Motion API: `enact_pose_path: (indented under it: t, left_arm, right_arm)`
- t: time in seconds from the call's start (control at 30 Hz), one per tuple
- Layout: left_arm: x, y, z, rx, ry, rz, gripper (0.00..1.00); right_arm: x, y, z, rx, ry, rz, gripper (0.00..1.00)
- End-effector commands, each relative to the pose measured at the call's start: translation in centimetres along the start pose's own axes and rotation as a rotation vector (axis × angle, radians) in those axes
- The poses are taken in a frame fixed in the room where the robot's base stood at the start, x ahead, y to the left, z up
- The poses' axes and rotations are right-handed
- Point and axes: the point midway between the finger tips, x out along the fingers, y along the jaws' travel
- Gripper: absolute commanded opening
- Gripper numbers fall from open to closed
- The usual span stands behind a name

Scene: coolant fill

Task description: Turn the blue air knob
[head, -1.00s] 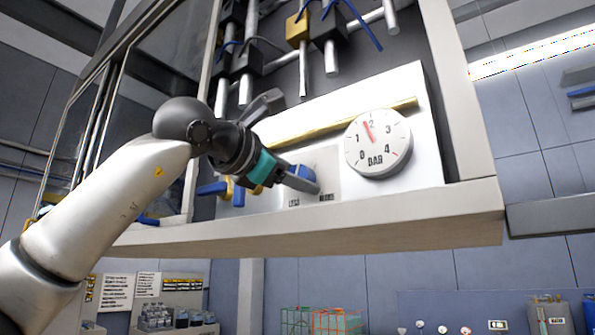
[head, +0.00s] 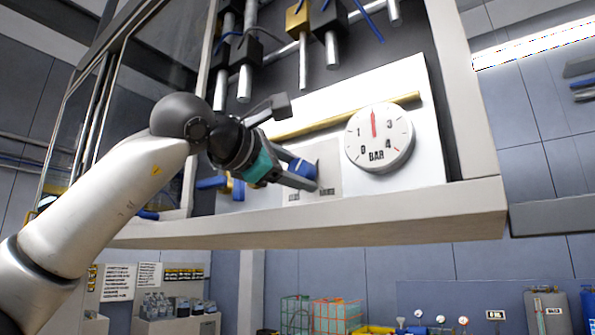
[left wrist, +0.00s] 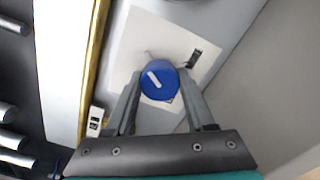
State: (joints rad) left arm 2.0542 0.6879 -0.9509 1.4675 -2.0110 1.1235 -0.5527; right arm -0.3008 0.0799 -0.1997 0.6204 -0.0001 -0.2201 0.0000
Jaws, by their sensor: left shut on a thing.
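The blue air knob (head: 303,168) is on a pale plate on the white panel, left of the round gauge (head: 379,137). The gauge is marked BAR, and its red needle points nearly straight up, over the 2. My left gripper (head: 306,178) is shut on the knob and partly hides it. In the left wrist view the round knob (left wrist: 160,77) sits between the two fingers, and its white mark slants toward the upper left. My right gripper is not in view.
A brass pipe (head: 345,115) runs above the knob and gauge. The cabinet's pale lower ledge (head: 330,216) lies below the arm. Another blue handle (head: 211,183) is left of my gripper. Black and brass fittings with pipes hang above.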

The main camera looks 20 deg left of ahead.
Motion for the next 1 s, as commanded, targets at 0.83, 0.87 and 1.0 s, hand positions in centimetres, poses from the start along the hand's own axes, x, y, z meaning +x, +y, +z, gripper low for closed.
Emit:
enact_pose_path:
  t: [0.83, 0.87, 1.0]
  left_arm:
    - [-3.5, -0.1, -0.1, 0.0, -0.003, 0.005, 0.84]
    - [-4.2, -0.1, -0.1, -0.001, -0.003, 0.005, 0.84]
    - [-7.7, -0.2, -0.1, 0.0, -0.003, 0.006, 0.84]
  right_arm:
    - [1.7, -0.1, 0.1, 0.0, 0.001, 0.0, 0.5]
    - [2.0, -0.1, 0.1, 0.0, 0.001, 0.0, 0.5]
    - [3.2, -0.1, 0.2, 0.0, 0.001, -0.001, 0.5]
